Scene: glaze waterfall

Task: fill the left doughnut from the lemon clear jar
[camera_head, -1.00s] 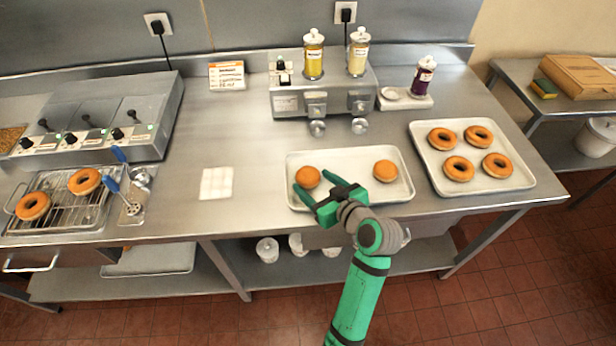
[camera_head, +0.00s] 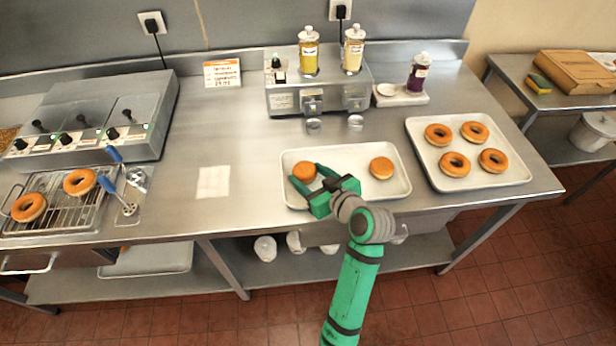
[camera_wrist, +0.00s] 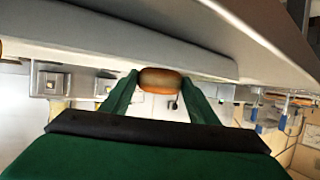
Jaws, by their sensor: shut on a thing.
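Two plain round doughnuts without holes lie on the front tray (camera_head: 345,198). My gripper (camera_head: 305,174) is at the left doughnut (camera_head: 303,171), with one finger on each side of it. In the wrist view the same doughnut (camera_wrist: 160,80) sits between the fingertips, and my gripper (camera_wrist: 160,88) is shut on it. The right doughnut (camera_head: 381,167) lies apart on the same tray. Behind, on the metal dispenser (camera_head: 290,101), stand a clear jar of yellow filling (camera_head: 309,57) and a jar of paler cream filling (camera_head: 353,52). Two round nozzles face forward below them.
A tray of several ring doughnuts (camera_head: 487,184) is at the right. A dark purple jar (camera_head: 418,75) stands beside the dispenser. A white paper square (camera_head: 213,182) lies left of the front tray. A fryer (camera_head: 95,115) stands at the left.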

